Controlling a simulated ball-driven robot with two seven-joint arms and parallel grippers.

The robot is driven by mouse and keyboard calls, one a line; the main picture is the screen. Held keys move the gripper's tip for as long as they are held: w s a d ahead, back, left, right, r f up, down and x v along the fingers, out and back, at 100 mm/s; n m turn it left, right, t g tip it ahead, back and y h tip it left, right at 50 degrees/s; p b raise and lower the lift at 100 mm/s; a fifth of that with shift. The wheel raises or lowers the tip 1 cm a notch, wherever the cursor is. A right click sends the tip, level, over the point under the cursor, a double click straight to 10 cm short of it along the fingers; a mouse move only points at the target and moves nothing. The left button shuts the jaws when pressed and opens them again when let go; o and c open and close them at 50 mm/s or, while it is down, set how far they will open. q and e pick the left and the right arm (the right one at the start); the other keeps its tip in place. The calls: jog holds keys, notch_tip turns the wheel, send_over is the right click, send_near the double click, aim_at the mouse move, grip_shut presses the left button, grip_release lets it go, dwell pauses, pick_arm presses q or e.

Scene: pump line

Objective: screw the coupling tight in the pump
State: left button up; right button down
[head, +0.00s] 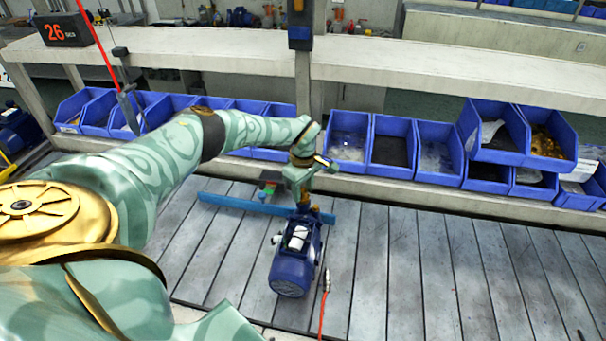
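The blue pump (293,263) lies on the slatted table in the middle of the view, with a white part on its upper side. My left arm reaches in from the left, and my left gripper (302,198) is at the far end of the pump, pointing down. The fingertips are small and partly lost against the pump, so I cannot tell whether they are open or shut. I cannot make out the coupling clearly; the gripper covers that end of the pump. My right gripper is not in view.
A blue bar (228,203) lies across the table behind the pump. A red hose with a metal end (326,282) lies to its right. Blue bins (391,150) line the back edge beneath a pale shelf (460,75). The slats (450,265) at right are clear.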

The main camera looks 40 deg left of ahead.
pick_arm(q)
jog(key=shift+r+n+p, duration=0.1)
jog(key=shift+n+p, duration=0.4)
jog(key=shift+n, duration=1)
jog(key=shift+n+p, duration=0.5)
jog(key=shift+n, duration=1.4)
jog(key=shift+c, duration=0.3)
